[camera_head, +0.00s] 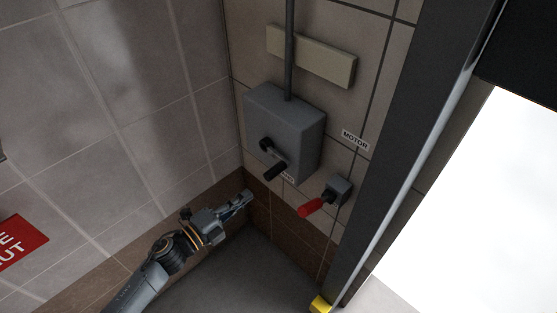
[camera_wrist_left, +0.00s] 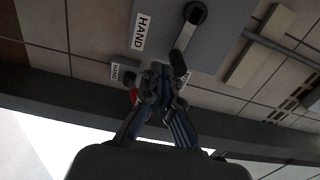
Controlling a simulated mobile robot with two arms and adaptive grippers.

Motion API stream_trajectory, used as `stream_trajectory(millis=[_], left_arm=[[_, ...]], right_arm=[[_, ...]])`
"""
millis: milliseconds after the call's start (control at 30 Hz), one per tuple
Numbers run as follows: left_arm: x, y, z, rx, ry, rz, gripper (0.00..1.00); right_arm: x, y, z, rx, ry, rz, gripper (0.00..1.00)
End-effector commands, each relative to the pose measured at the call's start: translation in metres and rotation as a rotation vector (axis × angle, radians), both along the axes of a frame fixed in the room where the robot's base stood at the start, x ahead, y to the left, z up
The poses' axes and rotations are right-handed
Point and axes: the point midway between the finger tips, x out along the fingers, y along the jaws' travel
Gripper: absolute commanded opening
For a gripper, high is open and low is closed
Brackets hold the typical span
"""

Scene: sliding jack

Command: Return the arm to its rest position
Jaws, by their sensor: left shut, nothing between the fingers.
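My left gripper (camera_head: 247,195) is shut and empty in the head view, in front of the tiled corner, below and left of a grey control box. Its shut fingers also show in the left wrist view (camera_wrist_left: 160,72). The grey box (camera_head: 285,125) is on the wall and has a black crank handle (camera_head: 275,170) angled down. The handle also shows in the left wrist view (camera_wrist_left: 185,40), beyond the fingertips. A small switch with a red lever (camera_head: 311,207) is on the wall to the right of the gripper. The right gripper is not in view.
A MOTOR label (camera_head: 355,140) is above the red-lever switch. A beige block (camera_head: 311,56) and a vertical pipe (camera_head: 290,45) are above the box. A dark door frame (camera_head: 405,130) with a bright opening stands at the right. A red sign (camera_head: 18,243) hangs at the left.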

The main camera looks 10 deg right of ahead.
Motion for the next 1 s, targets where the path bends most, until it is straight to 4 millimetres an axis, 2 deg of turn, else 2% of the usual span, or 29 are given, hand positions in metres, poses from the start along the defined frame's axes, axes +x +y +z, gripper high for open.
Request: stream_trajectory(millis=[233, 333, 367, 467, 567, 600, 667, 700, 767, 800, 867, 1000], left_arm=[[0.001, 0.001, -0.003, -0.002, 0.008, 0.006, 0.0], [0.005, 0.011, -0.021, -0.022, 0.077, 0.058, 0.0], [0.008, 0.017, -0.032, -0.035, 0.116, 0.089, 0.0], [0.011, 0.046, -0.083, -0.087, 0.292, 0.228, 0.0], [0.002, 0.083, -0.149, -0.152, 0.506, 0.403, 0.0], [-0.007, 0.098, -0.175, -0.177, 0.589, 0.473, 0.0], [-0.023, 0.118, -0.213, -0.213, 0.709, 0.575, 0.0], [-0.038, 0.131, -0.238, -0.234, 0.785, 0.643, 0.0], [-0.062, 0.149, -0.273, -0.266, 0.897, 0.741, 0.0], [-0.081, 0.159, -0.295, -0.286, 0.969, 0.806, 0.0], [-0.112, 0.174, -0.326, -0.312, 1.072, 0.902, 0.0], [-0.196, 0.2, -0.389, -0.367, 1.299, 1.124, 0.0]], right_arm=[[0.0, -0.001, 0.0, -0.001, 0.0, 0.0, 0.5], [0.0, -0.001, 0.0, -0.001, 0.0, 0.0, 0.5], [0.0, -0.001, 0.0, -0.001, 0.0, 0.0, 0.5], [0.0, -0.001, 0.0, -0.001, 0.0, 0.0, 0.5], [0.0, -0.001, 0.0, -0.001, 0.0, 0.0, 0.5], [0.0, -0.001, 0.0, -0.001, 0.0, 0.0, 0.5], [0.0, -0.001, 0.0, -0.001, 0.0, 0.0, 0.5], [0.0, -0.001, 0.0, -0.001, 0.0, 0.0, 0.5], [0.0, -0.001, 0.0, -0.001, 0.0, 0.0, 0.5], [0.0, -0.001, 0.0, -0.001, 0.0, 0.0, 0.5], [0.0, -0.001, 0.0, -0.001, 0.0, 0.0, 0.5], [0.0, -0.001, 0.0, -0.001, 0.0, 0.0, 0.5]])
